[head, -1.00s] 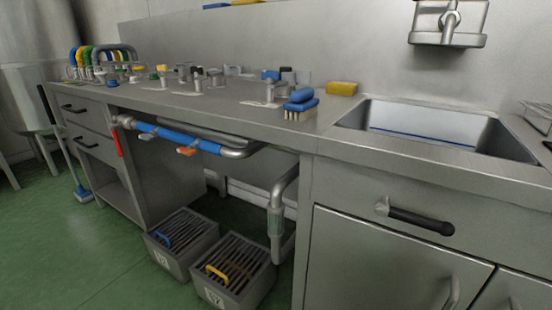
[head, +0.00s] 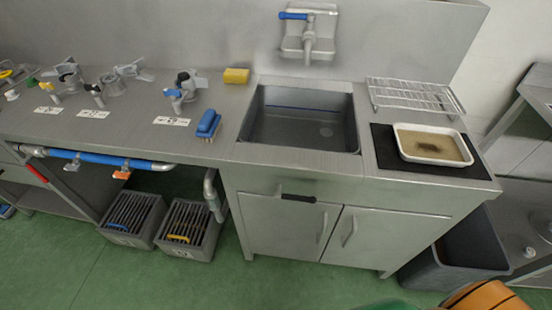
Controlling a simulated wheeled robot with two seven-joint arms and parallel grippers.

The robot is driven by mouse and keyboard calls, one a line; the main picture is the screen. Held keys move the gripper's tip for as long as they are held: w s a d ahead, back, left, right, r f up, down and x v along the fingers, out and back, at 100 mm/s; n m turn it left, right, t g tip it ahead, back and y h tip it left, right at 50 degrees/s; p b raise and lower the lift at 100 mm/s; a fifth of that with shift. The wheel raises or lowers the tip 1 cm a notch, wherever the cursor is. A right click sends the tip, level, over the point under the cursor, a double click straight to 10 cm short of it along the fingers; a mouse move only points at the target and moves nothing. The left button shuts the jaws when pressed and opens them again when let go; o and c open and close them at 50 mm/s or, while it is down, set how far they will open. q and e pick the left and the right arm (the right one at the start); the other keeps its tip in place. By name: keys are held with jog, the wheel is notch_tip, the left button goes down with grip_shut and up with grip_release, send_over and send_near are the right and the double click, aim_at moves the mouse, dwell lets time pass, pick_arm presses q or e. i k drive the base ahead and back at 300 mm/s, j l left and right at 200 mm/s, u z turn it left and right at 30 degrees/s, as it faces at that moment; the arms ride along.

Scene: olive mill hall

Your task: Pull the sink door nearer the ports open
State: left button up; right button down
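The sink door nearer the ports is the left door (head: 275,224) of the cabinet under the sink, in the head view. It looks shut, flush with the front. Its upright bar handle (head: 323,228) is near its right edge. The right door (head: 388,237) also looks shut, with its handle (head: 349,232) near its left edge. The sink basin (head: 300,120) is above them. The ports, with white labels (head: 171,121), stand on the counter to the left. Neither of my grippers shows in the view.
A dark handle (head: 298,198) juts out near the left door's top edge. Crates (head: 188,229) stand on the floor left of the cabinet. A dark bin (head: 455,250) is to the right. An orange rounded object (head: 487,296) is at the bottom right.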

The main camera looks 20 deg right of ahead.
aim_at(301, 231)
jog(key=z, duration=0.7)
